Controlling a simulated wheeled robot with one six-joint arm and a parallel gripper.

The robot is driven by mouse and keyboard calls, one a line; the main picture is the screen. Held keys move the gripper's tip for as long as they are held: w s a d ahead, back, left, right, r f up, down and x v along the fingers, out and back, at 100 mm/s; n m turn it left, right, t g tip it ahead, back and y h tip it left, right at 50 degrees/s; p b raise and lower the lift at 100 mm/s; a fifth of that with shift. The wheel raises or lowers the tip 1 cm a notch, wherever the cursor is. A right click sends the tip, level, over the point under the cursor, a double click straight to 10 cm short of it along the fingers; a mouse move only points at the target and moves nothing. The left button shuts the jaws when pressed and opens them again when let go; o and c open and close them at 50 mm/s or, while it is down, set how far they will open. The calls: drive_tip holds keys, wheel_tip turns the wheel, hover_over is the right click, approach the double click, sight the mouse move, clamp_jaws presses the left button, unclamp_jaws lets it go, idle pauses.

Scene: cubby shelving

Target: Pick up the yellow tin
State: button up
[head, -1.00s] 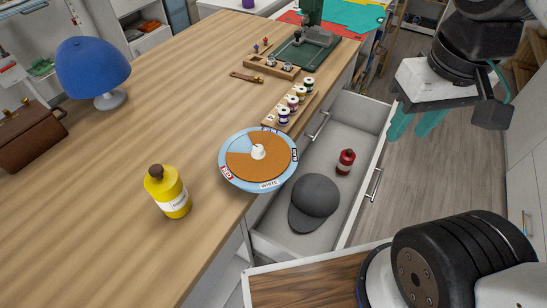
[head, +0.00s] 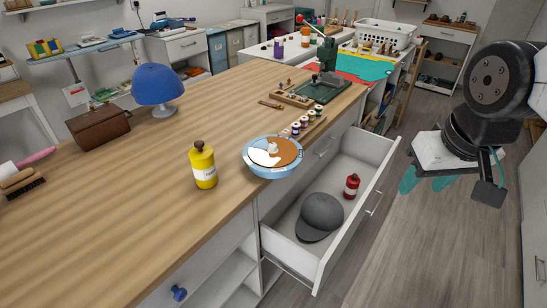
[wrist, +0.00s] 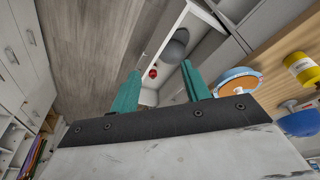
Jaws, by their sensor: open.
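The yellow tin (head: 203,168), with a brown cap and a pale label, stands upright on the wooden worktop near its front edge. It also shows at the right edge of the wrist view (wrist: 303,68). My gripper (head: 426,184) is at the right of the head view, over the floor beyond the open drawer, far from the tin. Its two teal fingers are apart and empty in the wrist view (wrist: 160,70).
A round blue-rimmed dial (head: 272,158) sits right of the tin. The open drawer (head: 290,235) holds a grey cap (head: 320,217) and a red bottle (head: 352,185).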

drive_tip(key=w+a+f+n+t, duration=0.1)
drive_tip(key=w+a+f, duration=0.1)
drive_tip(key=w, duration=0.3)
drive_tip(key=w+a+f+t, duration=0.1)
drive_tip(key=w+f+t, duration=0.1)
drive_tip(key=w, duration=0.3)
drive_tip(key=n+t+y, duration=0.4)
drive_tip(key=t+y, duration=0.3)
drive_tip(key=t, duration=0.1)
approach(271, 143)
drive_tip(key=w, duration=0.1)
drive_tip(key=w+f, duration=0.1)
drive_tip(key=w, duration=0.1)
drive_tip(key=shift+w+f, duration=0.2)
drive_tip(key=shift+f, duration=0.1)
drive_tip(key=shift+a+f+y, duration=0.15)
drive_tip(key=shift+a+y, duration=0.25)
drive_tip(key=shift+a, duration=0.05)
drive_tip(key=x, duration=0.7)
drive_tip(key=shift+w+a+r, duration=0.25)
drive_tip(key=shift+r, duration=0.1)
clamp_jaws()
